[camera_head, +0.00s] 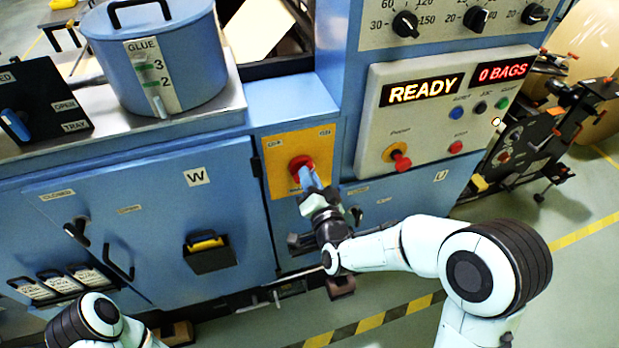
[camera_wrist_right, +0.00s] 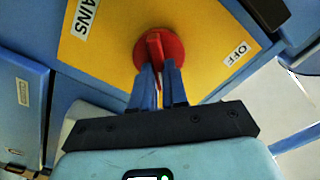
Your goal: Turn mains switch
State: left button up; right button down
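The mains switch (camera_head: 299,163) is a red rotary knob with a raised bar handle on a yellow plate (camera_head: 277,155) on the blue machine front. The plate also shows in the wrist view (camera_wrist_right: 95,55), with labels MAINS and OFF. My right gripper (camera_head: 306,178) is at the switch. In the right wrist view its two blue fingers (camera_wrist_right: 158,72) lie on either side of the red handle (camera_wrist_right: 155,48), close against it. The handle does not line up with the OFF label. My left gripper is out of view; only part of the left arm shows at lower left.
A control panel (camera_head: 365,140) with a READY display, buttons and a red-and-yellow knob (camera_head: 398,157) is right of the switch. Left are a glue pot (camera_head: 190,75), a door marked W (camera_head: 120,215) and its handles.

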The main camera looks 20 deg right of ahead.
pick_arm(q)
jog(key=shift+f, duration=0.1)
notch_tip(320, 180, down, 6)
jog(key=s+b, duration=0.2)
jog(key=b, duration=0.3)
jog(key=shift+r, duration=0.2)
pick_arm(e)
jog(key=shift+a+n, duration=0.15)
jog(key=shift+n, duration=2.8)
jog(key=shift+a+n, duration=0.2)
jog(key=shift+n, duration=2.8)
jog(key=shift+a+n, duration=0.15)
jog(key=shift+n, duration=2.8)
jog(key=c, duration=1.1)
grip_release()
jog(key=shift+c, duration=0.2)
